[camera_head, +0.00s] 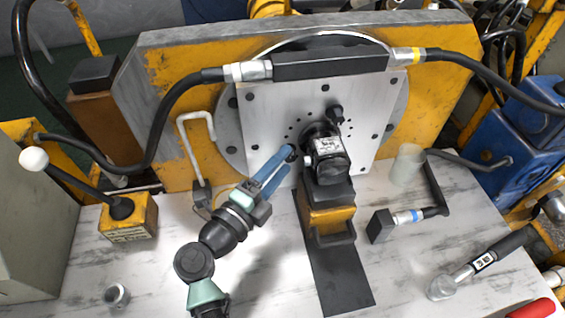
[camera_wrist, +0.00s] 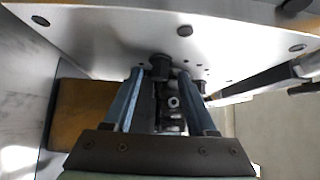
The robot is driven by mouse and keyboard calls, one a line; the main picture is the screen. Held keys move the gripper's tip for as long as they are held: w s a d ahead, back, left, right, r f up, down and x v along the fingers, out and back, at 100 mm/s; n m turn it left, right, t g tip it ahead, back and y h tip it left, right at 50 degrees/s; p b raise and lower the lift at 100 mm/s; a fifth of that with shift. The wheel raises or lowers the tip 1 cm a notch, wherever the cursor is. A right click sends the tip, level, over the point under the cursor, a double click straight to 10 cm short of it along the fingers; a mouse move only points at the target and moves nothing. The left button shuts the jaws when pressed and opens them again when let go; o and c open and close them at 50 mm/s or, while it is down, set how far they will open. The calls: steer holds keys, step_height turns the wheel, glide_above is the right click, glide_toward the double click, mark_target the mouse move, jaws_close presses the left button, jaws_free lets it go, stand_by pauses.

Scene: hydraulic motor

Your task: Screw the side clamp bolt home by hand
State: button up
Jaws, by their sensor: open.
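The black hydraulic motor (camera_head: 328,160) sits against the upright silver plate (camera_head: 262,115), above a yellow-and-black support. My gripper (camera_head: 289,152) reaches in from the lower left, its blue fingertips close to the motor's left side. In the wrist view my gripper (camera_wrist: 161,74) is open, with one blue finger on each side of the dark motor parts. A small round metal piece with a dark centre, which looks like the side clamp bolt (camera_wrist: 173,102), shows between the fingers. I cannot tell whether either finger touches it.
The yellow support (camera_head: 330,222) stands under the motor on a black strip. A hose runs across the plate's top. A bent silver handle (camera_head: 196,118) stands left of my gripper. A wrench (camera_head: 480,263), a hose fitting (camera_head: 405,218) and a clear cup (camera_head: 407,165) are to the right.

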steer(key=shift+w+d, duration=0.25)
steer(key=shift+w, duration=0.2)
steer(key=shift+c, duration=0.2)
jaws_close()
steer(key=shift+r+p, duration=0.15)
steer(key=shift+p, duration=0.15)
steer(key=m+g+y+p, duration=0.1)
steer(key=p, duration=0.6)
steer(key=m+g+y+p, duration=0.2)
steer(key=p, duration=0.6)
steer(key=shift+d+r+m, duration=0.1)
steer(key=shift+r+m, duration=0.2)
steer(key=shift+r, duration=0.1)
steer(key=shift+f, duration=0.1)
